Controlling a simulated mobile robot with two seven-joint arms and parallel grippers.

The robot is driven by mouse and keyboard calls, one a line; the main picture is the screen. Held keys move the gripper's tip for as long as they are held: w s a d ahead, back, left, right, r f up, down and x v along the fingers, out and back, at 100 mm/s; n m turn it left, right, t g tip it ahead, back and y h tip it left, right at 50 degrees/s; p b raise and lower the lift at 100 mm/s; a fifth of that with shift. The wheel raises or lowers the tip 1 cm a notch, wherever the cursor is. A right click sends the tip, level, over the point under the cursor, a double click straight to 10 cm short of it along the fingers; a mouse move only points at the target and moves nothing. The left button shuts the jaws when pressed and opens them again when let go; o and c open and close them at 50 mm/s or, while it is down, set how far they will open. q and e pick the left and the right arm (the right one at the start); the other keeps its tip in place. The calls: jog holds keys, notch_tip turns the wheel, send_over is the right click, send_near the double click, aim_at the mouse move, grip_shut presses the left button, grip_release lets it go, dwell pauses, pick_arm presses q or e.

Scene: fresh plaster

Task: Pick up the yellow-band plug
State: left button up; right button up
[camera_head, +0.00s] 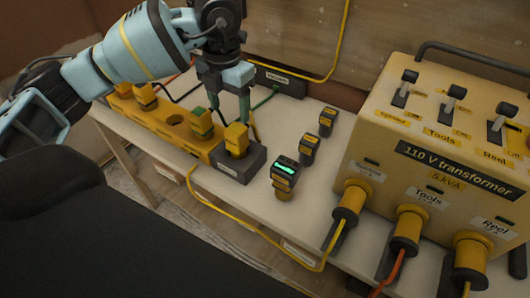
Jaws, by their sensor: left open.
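A yellow plug (236,139) stands upright in a dark grey block (240,166) at the right end of a yellow socket strip. I cannot make out a separate yellow band on it. My left gripper (229,112) is open and points down just above this plug. Its fingers are close to the plug's top; I cannot tell whether they touch it. A green-topped plug (202,124) sits in the strip just left of the gripper. My right gripper is not in view.
The yellow strip (172,122) holds more plugs at its left. Several small black-and-yellow devices, one with a green display (285,167), stand on the bench (262,207). A yellow transformer (400,175) fills the right. A yellow cable (250,229) runs along the bench's front.

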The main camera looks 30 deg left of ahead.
aim_at(236, 128)
pick_arm(q)
jog(key=shift+s+d+f, duration=0.1)
jog(key=shift+s+d, duration=0.05)
jog(key=shift+d, duration=0.3)
jog(key=shift+s+d+f, duration=0.1)
jog(key=shift+s+d, duration=0.05)
jog(key=shift+d, duration=0.25)
jog(key=shift+a+f, duration=0.1)
jog(key=shift+f, duration=0.15)
jog(key=shift+w+f, duration=0.1)
jog(key=shift+f, duration=3.55)
jog(key=shift+c, duration=0.2)
jog(key=c, duration=1.1)
jog(key=shift+r, duration=5.05)
